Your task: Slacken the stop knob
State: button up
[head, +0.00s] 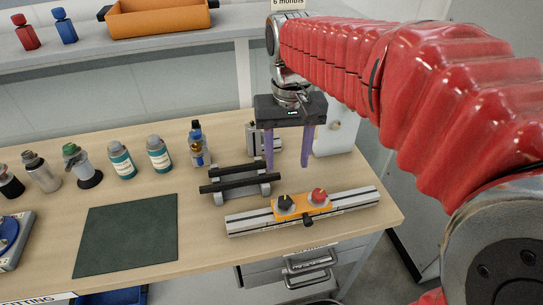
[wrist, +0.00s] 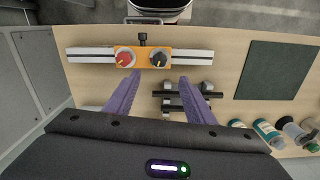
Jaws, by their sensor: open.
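An orange block (head: 301,209) sits on a silver rail (head: 352,202) near the front right of the bench. On its top are a black knob (head: 285,202) and a red knob (head: 319,195), side by side. A small black screw knob (head: 308,220) sticks out of its front side. In the wrist view the red knob (wrist: 124,57), the black knob (wrist: 158,57) and the small screw knob (wrist: 143,38) all show clearly. Which one is the stop knob is not marked. My gripper (head: 288,166) points down, open and empty, above and behind the block, its purple fingers apart from every knob.
A stand with two black bars (head: 240,180) lies behind the rail, left of my gripper. Several bottles (head: 122,160) line the back left. A dark green mat (head: 128,234) lies flat at the left. Drawers (head: 290,267) are below the bench front. Bare bench surrounds the rail.

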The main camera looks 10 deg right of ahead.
aim_at(286, 200)
jog(key=shift+f, duration=0.15)
notch_tip(286, 200, down, 14)
jog(key=shift+r, duration=0.2)
dwell(0.5)
jog(key=shift+c, duration=0.2)
jog(key=c, duration=0.9)
jog(key=shift+d, duration=0.25)
jog(key=shift+c, duration=0.6)
jog(key=shift+a, duration=0.15)
